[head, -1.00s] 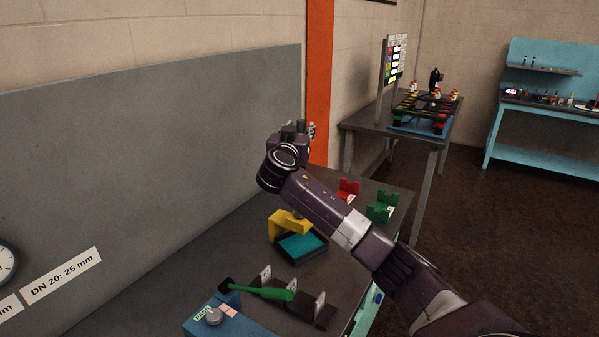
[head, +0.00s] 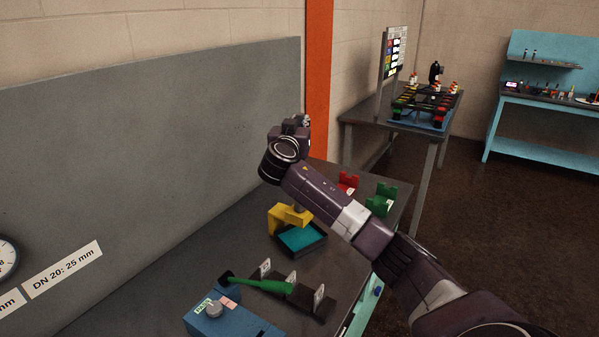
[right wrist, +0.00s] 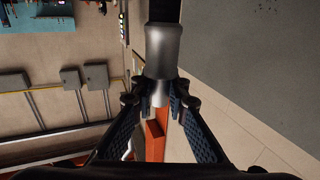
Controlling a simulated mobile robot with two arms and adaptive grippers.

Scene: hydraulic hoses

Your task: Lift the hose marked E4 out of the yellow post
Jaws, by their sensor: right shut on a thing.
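My right gripper (head: 303,122) is raised high above the bench in the head view, far above the yellow post (head: 280,219). In the right wrist view, my right gripper (right wrist: 160,97) is shut on the grey metal end fitting of a black hose (right wrist: 166,10). The fitting (right wrist: 162,52) sits between the two fingertips, and the hose runs out of the top of the picture. No E4 mark can be read on it. My forearm covers part of the area beside the post. My left gripper is not in view.
A teal-bottomed tray (head: 323,246) lies at the post. Red (head: 347,183) and green (head: 381,200) holders stand behind it. A blue box (head: 235,321) and a dark rack (head: 318,309) with a green piece (head: 265,286) are in front. A grey panel (head: 150,160) rises at left.

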